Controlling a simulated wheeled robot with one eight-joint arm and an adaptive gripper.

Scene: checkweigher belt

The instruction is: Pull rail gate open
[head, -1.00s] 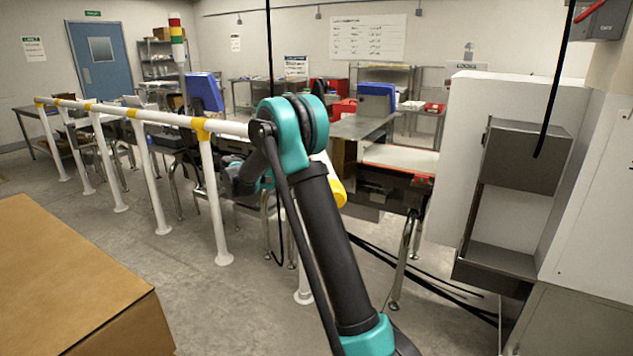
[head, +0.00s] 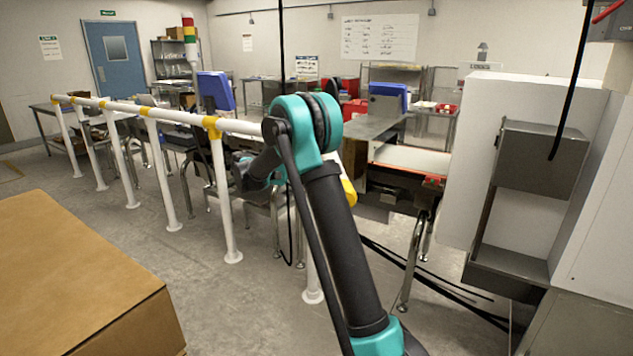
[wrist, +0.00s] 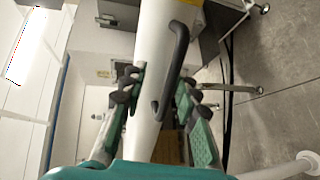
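The rail gate shows in the wrist view as a thick white bar (wrist: 152,60) with a dark curved handle (wrist: 181,48) along its right side. My gripper (wrist: 160,90) is open, one finger on the left of the bar and the other on the right of the handle's lower end. I cannot tell whether either finger touches. In the head view my gripper (head: 252,172) is partly hidden behind my forearm, which also covers much of the gate. A yellow piece of the gate (head: 348,192) shows just right of the arm.
A white rail (head: 170,114) with yellow joints and several posts runs back to the left. A cardboard box (head: 70,260) stands front left. A grey-white cabinet (head: 515,100) stands right. Black cables (head: 440,285) lie on the floor. Some floor between box and rail is clear.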

